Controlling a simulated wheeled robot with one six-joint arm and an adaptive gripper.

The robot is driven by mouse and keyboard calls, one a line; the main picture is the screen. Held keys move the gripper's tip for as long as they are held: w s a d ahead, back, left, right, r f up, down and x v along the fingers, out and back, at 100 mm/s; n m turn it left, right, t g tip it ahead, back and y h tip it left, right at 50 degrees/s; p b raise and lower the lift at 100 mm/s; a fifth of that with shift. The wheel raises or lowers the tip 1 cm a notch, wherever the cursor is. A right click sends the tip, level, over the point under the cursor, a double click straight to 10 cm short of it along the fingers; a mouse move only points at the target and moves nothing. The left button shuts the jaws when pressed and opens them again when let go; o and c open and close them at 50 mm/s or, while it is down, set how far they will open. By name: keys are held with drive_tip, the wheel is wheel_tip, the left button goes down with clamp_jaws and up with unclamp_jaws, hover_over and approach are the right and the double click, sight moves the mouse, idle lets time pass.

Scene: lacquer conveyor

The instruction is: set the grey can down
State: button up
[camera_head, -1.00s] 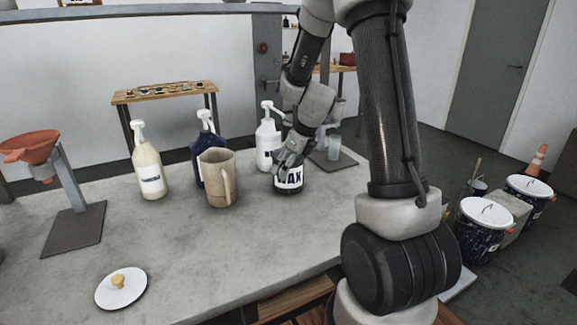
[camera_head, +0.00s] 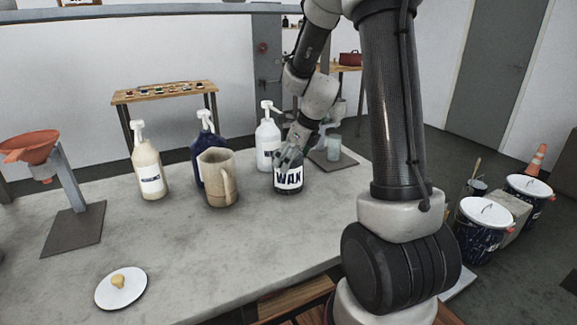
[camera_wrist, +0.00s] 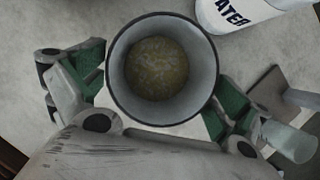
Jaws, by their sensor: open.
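The grey can (camera_head: 289,181), with a white WAX label, stands upright on the grey worktop (camera_head: 215,250), right of the beige jug. In the wrist view the can (camera_wrist: 117,75) is seen from above, open-topped, with a yellowish-brown content inside. My gripper (camera_head: 290,153) is at the can's top. In the wrist view my gripper (camera_wrist: 162,82) is open, with its green-padded fingers on either side of the can. I cannot tell whether a pad still touches the wall. The can's base is hidden in the wrist view.
A white WATER pump bottle (camera_head: 267,142) stands close behind the can. A beige jug (camera_head: 216,178), a blue pump bottle (camera_head: 205,138) and a cream pump bottle (camera_head: 149,170) are to the left. A glass (camera_head: 333,148) on a dark stand is at right. The front worktop is mostly clear.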

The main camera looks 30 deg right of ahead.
drive_tip(key=v, duration=0.9)
drive_tip(key=shift+s+r, duration=0.15)
drive_tip(key=shift+r, duration=0.05)
drive_tip(key=s+a+r+n+h, duration=0.1)
drive_tip(key=s+r+n, duration=0.2)
drive_tip(key=s+n, duration=0.9)
drive_tip(key=s+a+r+n+h, duration=0.1)
drive_tip(key=s+a+r+n, duration=0.1)
drive_tip(key=s+n, duration=1.1)
drive_tip(key=r+n, duration=0.1)
drive_tip(key=n, duration=0.3)
drive_tip(key=shift+r+n, duration=0.4)
drive_tip(key=shift+a, duration=0.15)
drive_tip(key=shift+c, duration=0.2)
